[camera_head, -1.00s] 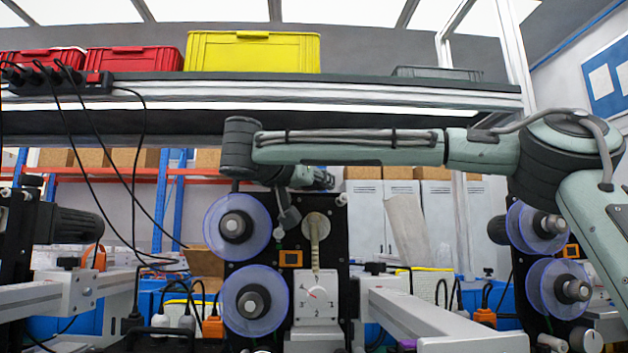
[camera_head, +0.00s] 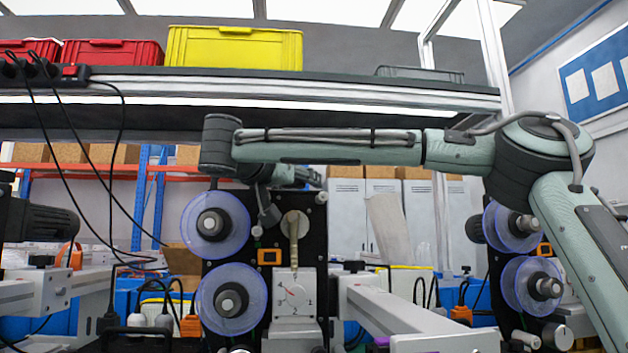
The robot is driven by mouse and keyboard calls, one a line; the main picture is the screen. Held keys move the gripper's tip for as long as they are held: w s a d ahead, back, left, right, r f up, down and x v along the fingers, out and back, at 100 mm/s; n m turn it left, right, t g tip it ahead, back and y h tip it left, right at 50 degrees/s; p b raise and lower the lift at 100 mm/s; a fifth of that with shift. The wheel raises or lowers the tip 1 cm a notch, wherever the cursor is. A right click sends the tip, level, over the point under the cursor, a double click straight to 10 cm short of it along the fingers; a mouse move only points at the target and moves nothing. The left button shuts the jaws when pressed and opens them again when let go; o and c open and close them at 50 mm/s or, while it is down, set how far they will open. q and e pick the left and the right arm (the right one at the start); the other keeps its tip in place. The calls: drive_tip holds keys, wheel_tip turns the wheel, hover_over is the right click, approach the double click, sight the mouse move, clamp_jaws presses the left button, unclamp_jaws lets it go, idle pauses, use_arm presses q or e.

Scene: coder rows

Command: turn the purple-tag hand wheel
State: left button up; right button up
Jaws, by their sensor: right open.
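No hand wheel with a purple tag shows clearly. A small purple patch (camera_head: 427,350) is cut off by the bottom edge, on the pale arm of the middle machine, and I cannot tell if it is a tag. My right arm comes in from the right and reaches across in front of the middle machine. My right gripper (camera_head: 266,210) is small, partly hidden by my arm, and hangs open before the machine's black panel (camera_head: 319,225), beside the upper reel. It appears empty. My left gripper is not in view.
The middle machine carries two clear-blue reels (camera_head: 214,248) and a white dial box (camera_head: 295,305). Another machine with reels (camera_head: 531,286) stands at the right. A shelf with a yellow crate (camera_head: 234,48) and red crates runs above. Black cables hang at the left.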

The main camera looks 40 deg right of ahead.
drive_tip(key=shift+a, duration=0.15)
